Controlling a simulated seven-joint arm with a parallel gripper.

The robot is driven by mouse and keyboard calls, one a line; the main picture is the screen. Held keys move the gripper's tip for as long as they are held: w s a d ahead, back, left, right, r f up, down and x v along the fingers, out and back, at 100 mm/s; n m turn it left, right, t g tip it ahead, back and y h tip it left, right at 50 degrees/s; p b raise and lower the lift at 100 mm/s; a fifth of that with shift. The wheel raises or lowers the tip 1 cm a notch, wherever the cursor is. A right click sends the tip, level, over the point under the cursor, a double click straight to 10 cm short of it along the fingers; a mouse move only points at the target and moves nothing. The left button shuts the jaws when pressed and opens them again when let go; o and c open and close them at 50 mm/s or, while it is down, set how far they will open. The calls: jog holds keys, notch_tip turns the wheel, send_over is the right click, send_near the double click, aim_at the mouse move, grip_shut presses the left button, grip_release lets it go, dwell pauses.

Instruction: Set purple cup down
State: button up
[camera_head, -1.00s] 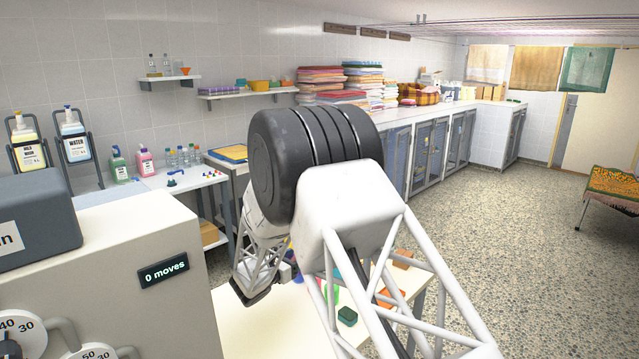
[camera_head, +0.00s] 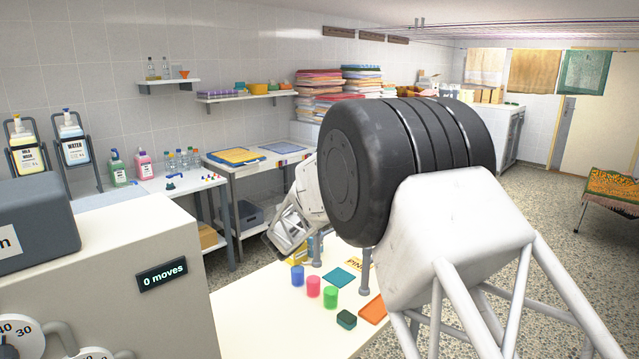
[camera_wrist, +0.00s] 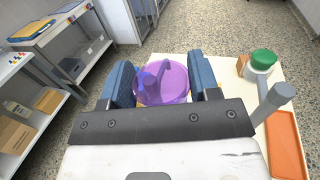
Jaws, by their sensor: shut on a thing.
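The purple cup (camera_wrist: 166,82) is see-through and sits between the two blue fingers of my gripper (camera_wrist: 163,84) in the wrist view. The gripper is shut on it. A darker blue-violet shape shows in or through the cup, and a bit of yellow shows below it. What lies under the cup is mostly hidden, so I cannot tell whether it touches the table. In the head view my arm hides the gripper, and I cannot make out the held cup.
On the cream table (camera_head: 255,315) stand a blue cup (camera_head: 297,275), a pink cup (camera_head: 314,286) and a green cup (camera_head: 330,297). The table's left part is clear.

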jog(key=d+r+n+t+y, duration=0.15)
jog(key=d+r, duration=0.25)
jog(key=r, duration=0.4)
jog(key=d+r+n+y, duration=0.25)
jog(key=d+r, duration=0.25)
jog(key=r, duration=0.3)
jog(key=s+d+r+y, duration=0.2)
jog(key=s+d+r, duration=0.2)
jog(key=r, duration=0.3)
jog(key=s+d+r+n+y, duration=0.1)
jog(key=s+d+r+y, duration=0.1)
jog(key=d+r, duration=0.5)
jog(key=shift+s+r+n+t, duration=0.35)
jog(key=shift+s+r, duration=0.35)
jog(key=shift+s, duration=0.15)
